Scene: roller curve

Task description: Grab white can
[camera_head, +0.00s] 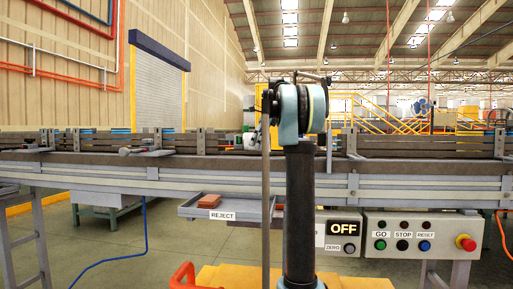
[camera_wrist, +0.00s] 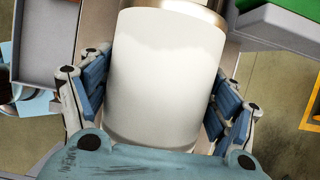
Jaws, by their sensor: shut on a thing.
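The white can (camera_wrist: 165,70) fills the middle of the wrist view, with a metallic rim at its top end. My gripper (camera_wrist: 163,100) is shut on it, with blue finger pads against its left and right sides. In the head view my arm's column and joint block the middle, so the gripper and can cannot be made out clearly there.
A roller conveyor (camera_head: 90,170) runs across the head view. In the wrist view, a grey tray-like edge (camera_wrist: 20,72) lies left and a green surface (camera_wrist: 285,15) upper right.

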